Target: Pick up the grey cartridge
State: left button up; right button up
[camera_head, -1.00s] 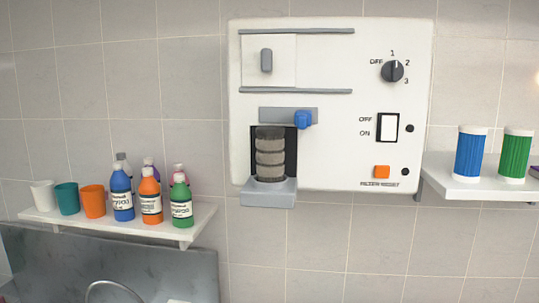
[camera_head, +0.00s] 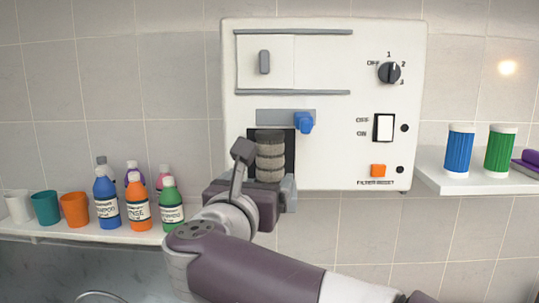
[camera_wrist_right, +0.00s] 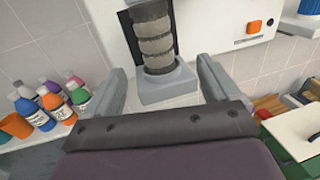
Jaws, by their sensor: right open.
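The grey cartridge (camera_head: 270,158) is a ribbed cylinder standing upright in the dark recess of the white wall unit (camera_head: 340,100). In the right wrist view the cartridge (camera_wrist_right: 153,38) rests on a grey ledge (camera_wrist_right: 168,90). My right gripper (camera_wrist_right: 160,82) is open, with one finger on each side of that ledge and below most of the cartridge. Nothing is between its fingers that it grips. In the head view my right wrist hides the ledge and the cartridge's foot. My left gripper is not in view.
A blue latch (camera_head: 303,122) sits just above the recess, at its right. A left shelf (camera_head: 90,233) holds several bottles and cups. A right shelf (camera_head: 475,183) holds a blue canister (camera_head: 459,152) and a green canister (camera_head: 499,152). The wall below the unit is bare.

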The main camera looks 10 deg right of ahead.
aim_at(267, 167)
jog(key=p+x, duration=0.1)
jog(key=x, duration=0.1)
jog(key=a+p+x, duration=0.1)
jog(key=x, duration=0.2)
jog(key=shift+w+r, duration=0.2)
jog(key=shift+w, duration=0.05)
jog(key=p+x, duration=0.4)
jog(key=x, duration=0.1)
jog(key=shift+s+d, duration=0.15)
jog(key=shift+d, duration=0.25)
jog(key=shift+d+f, duration=0.1)
jog(key=shift+f, duration=0.05)
jog(key=shift+w, duration=0.25)
jog(key=shift+c, duration=0.3)
jog(key=shift+s+a, duration=0.1)
jog(key=shift+a, duration=0.15)
jog(key=c, duration=1)
jog(key=shift+d, duration=0.1)
jog(key=shift+c, duration=0.3)
